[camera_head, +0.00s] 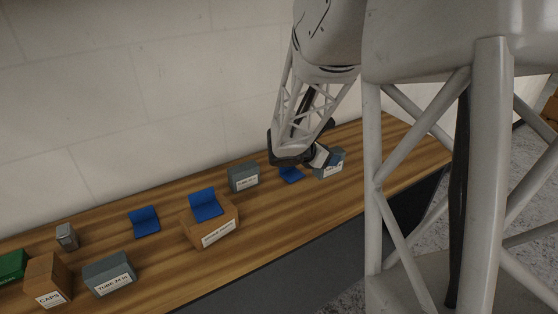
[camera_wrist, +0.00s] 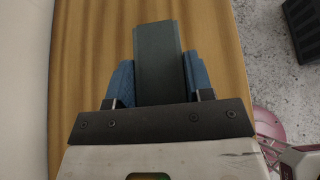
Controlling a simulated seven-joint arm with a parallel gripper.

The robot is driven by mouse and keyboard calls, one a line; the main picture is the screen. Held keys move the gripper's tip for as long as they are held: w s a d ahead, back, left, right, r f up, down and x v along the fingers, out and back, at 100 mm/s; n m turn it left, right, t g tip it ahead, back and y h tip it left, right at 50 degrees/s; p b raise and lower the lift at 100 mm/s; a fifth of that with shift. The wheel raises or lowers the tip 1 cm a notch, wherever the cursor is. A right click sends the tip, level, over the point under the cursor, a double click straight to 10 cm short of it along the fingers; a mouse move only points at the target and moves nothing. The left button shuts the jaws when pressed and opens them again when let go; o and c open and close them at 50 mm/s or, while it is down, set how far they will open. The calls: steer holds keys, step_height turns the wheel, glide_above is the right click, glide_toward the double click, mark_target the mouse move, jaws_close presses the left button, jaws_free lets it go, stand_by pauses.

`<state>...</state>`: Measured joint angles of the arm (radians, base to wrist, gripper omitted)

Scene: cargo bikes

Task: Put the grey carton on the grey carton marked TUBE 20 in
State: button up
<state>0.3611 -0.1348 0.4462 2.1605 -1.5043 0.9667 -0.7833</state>
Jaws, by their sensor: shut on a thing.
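My gripper (camera_head: 318,157) is at the right part of the bench and is shut on a grey carton (camera_head: 335,162) with a white label. In the wrist view the carton (camera_wrist: 160,60) stands between the two blue finger pads and reaches past their tips. I cannot tell whether it touches the bench. Left of it stands another grey carton (camera_head: 243,177); its small label seems to read TUBE 20 in. A third grey carton (camera_head: 108,274), apparently marked TUBE 24 in, stands at the front left.
The wooden bench (camera_head: 290,220) runs along a pale wall. A brown box (camera_head: 212,230) bears another blue piece (camera_head: 206,204). A CAPS box (camera_head: 47,280) and green box (camera_head: 12,266) stand far left.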

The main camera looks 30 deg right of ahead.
steer(key=s+a+f+v, duration=0.1)
steer(key=f+v, duration=0.1)
steer(key=v, duration=1.1)
steer(key=s+a+f+v, duration=0.1)
steer(key=f+v, duration=0.2)
steer(key=v, duration=1)
steer(key=shift+s+a, duration=0.2)
steer(key=shift+a, duration=0.35)
steer(key=shift+w+r, duration=0.1)
steer(key=shift+w, duration=0.05)
glide_above(241, 168)
steer(key=shift+f, duration=0.7)
steer(key=shift+f, duration=1.75)
steer(key=shift+f, duration=0.2)
steer(key=o, duration=1.1)
